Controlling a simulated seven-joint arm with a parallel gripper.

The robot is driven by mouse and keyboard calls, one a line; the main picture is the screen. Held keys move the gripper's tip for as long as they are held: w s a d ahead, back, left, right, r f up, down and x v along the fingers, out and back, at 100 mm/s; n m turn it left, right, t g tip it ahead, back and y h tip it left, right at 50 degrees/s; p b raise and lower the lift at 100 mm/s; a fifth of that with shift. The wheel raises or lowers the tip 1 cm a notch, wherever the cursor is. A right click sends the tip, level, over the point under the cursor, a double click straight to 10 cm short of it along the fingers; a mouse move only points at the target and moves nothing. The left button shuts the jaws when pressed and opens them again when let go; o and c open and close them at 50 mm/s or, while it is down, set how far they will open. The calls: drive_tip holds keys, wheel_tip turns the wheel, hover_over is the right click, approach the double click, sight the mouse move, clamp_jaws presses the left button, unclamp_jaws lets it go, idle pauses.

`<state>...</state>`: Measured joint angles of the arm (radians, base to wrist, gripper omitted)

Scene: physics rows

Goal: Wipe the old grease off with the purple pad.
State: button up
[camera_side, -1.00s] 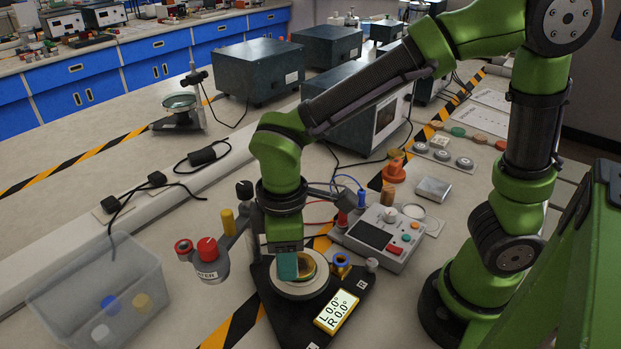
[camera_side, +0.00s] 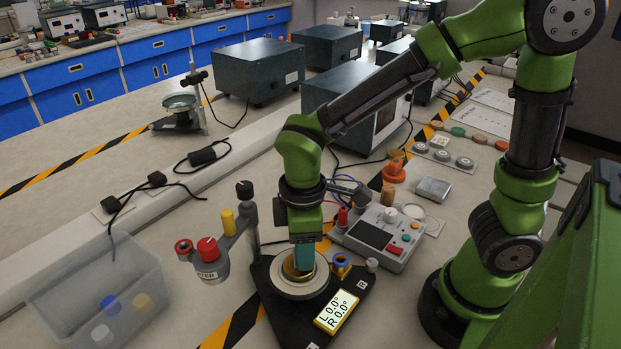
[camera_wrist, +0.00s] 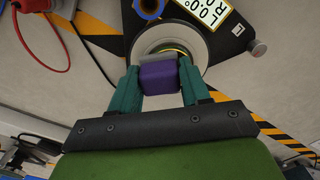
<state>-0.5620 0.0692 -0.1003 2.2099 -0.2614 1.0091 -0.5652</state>
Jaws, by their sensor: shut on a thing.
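My gripper (camera_side: 303,258) points down over the round plate (camera_side: 283,290) on the black triangular base (camera_side: 277,318). In the wrist view, my gripper (camera_wrist: 158,78) has its teal fingers shut on the purple pad (camera_wrist: 159,76), one on each side. A grey strip lies along the pad's far edge. The pad is over the plate's middle, where a yellowish ring partly shows around it. The round plate also shows in the wrist view (camera_wrist: 199,42). I cannot tell whether the pad touches the surface. Any grease is hidden or too small to make out.
A display reading 0.0° (camera_side: 337,311) and a blue-rimmed ring (camera_side: 342,262) sit on the base. A red-capped cup (camera_side: 209,258) hangs on an arm at left. A control box (camera_side: 379,238) stands behind right. A clear bin (camera_side: 65,288) is far left.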

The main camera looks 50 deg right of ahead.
sight(290, 274)
drive_tip(key=a, duration=0.4)
drive_tip(key=shift+a+r, duration=0.1)
drive_tip(key=shift+a, duration=0.25)
wheel_tip(290, 274, up, 8)
idle(0.4)
drive_tip(key=shift+d, duration=0.2)
